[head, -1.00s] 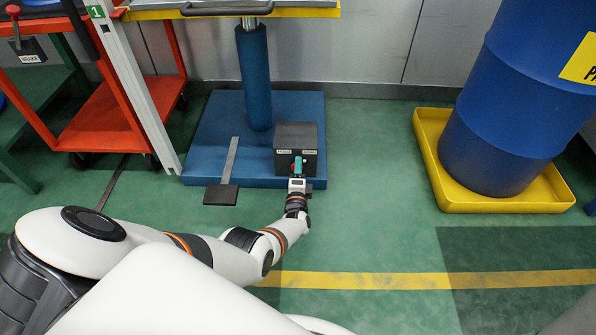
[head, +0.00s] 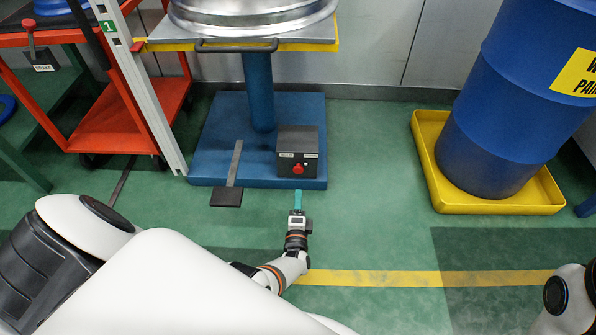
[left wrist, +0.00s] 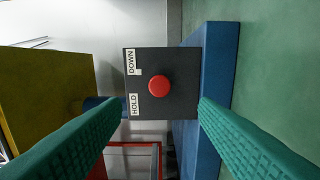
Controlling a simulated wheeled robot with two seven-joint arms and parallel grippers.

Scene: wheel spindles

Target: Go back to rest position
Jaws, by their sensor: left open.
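My left gripper (head: 298,200) is out over the green floor, just in front of the blue lift base (head: 220,135). In the left wrist view its two green fingers (left wrist: 152,125) stand wide apart with nothing between them. A dark control box (head: 298,140) with a red button (head: 297,169) sits on the base, apart from the fingers. In the left wrist view the box (left wrist: 140,60) shows the labels DOWN and HOLD, and the red button (left wrist: 159,85) shows between the fingers. At the right edge a white and black part of my own right arm shows; its gripper is not seen.
A blue column (head: 259,90) carries a yellow-edged platform (head: 300,46) with a metal wheel rim (head: 250,14). A black pedal (head: 227,197) juts forward. A red cart (head: 115,120) stands left, a blue drum (head: 510,110) in a yellow tray (head: 500,207) right. The floor between is clear.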

